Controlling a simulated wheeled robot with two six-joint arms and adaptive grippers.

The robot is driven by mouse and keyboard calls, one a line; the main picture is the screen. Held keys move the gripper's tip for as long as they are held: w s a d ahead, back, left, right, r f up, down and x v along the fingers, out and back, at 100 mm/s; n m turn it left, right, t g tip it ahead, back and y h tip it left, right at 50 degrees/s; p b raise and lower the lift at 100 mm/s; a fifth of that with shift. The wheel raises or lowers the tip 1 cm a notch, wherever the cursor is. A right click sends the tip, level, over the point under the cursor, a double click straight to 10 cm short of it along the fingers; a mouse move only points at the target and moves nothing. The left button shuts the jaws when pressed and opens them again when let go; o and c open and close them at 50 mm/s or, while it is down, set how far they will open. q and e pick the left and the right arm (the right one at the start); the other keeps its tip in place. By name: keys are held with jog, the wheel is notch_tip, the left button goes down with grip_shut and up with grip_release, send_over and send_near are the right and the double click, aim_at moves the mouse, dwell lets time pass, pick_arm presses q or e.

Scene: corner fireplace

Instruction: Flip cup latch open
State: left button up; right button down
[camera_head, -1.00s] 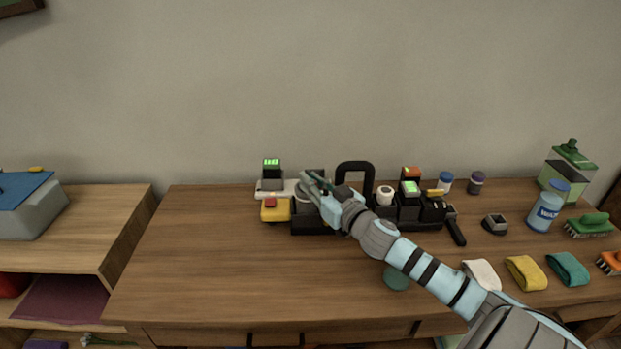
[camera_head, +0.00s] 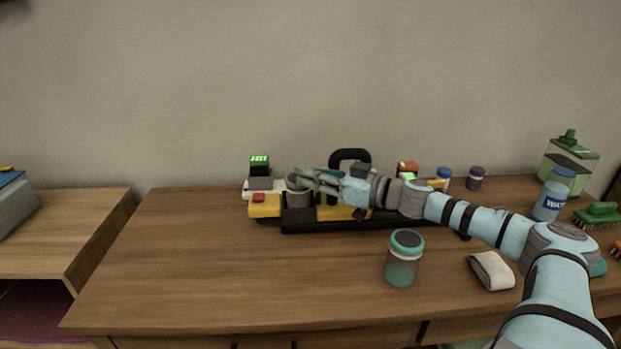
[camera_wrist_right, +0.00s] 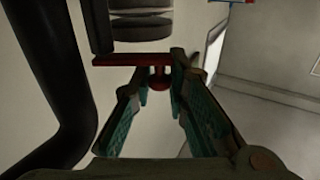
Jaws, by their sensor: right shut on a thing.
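My right gripper (camera_head: 306,178) reaches in from the right, over the black-based machine on the table, with its fingertips at a grey round cup part (camera_head: 297,197). In the right wrist view, the fingers of the gripper (camera_wrist_right: 158,72) stand on both sides of a red latch (camera_wrist_right: 130,60) with a small knob below its bar, and are shut on it. A grey and black cylinder (camera_wrist_right: 142,22) is just beyond the latch. In the head view the latch is hidden by the gripper or too small to tell. My left gripper is not in view.
A black handle (camera_head: 350,157) rises behind my gripper. A yellow block with a red button (camera_head: 264,207) is at the machine's left end. The table's left front is clear.

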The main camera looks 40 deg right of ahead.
dwell(0.9)
jog(key=c, duration=1.6)
grip_release()
jog(key=shift+d, duration=0.15)
jog(key=shift+o, duration=0.2)
